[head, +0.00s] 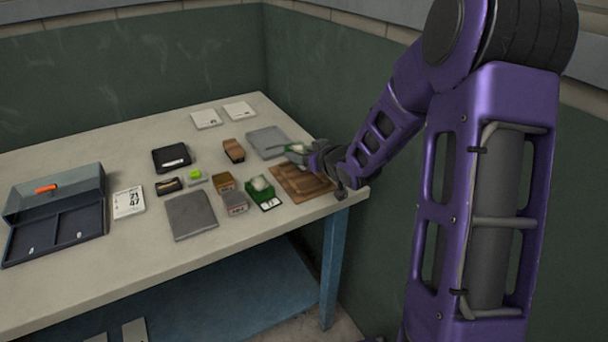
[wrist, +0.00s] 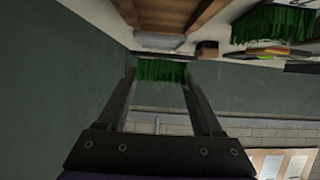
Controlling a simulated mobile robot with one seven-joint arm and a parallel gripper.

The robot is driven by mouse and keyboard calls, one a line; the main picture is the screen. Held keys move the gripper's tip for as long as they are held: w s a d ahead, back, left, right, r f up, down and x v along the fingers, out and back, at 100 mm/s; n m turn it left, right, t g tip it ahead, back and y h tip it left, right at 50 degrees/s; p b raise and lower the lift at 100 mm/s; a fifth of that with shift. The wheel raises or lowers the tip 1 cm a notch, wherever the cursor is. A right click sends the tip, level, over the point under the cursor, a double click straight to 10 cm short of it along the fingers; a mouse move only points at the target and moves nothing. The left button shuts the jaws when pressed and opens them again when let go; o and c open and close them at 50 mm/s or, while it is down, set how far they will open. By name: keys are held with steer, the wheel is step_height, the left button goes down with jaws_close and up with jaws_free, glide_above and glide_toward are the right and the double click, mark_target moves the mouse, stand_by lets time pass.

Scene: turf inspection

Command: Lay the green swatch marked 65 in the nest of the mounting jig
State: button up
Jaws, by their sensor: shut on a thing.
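My gripper (head: 308,154) is over the right end of the table, shut on a green swatch (head: 296,148). In the wrist view the swatch's grassy edge (wrist: 160,71) shows between the fingertips. No number is readable on it. A brown wooden piece with a recess (head: 281,188), which looks like the mounting jig, lies just below and in front of my gripper; its edge (wrist: 187,20) also shows in the wrist view. The held swatch is above the table, apart from this piece. My forearm and gripper hide part of the right end.
Another green turf piece (head: 258,199) with a pale top stands left of the wooden piece. Grey plates (head: 190,216) (head: 264,140), small blocks (head: 235,205), a black case (head: 171,158), a number card (head: 128,202) and a grey toolbox (head: 90,183) lie farther left.

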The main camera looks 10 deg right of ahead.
mark_target(305, 181)
steer(key=shift+f+b, duration=0.5)
steer(key=shift+f, duration=2.2)
steer(key=shift+f, duration=0.2)
steer(key=o, duration=1.3)
steer(key=shift+r, duration=0.2)
steer(key=shift+s+d+r, duration=0.1)
steer(key=shift+s+r, duration=0.05)
steer(key=p+v, duration=0.1)
steer(key=v, duration=1)
steer(key=shift+s+p, duration=0.35)
steer(key=shift+p, duration=0.05)
steer(key=shift+r, duration=0.1)
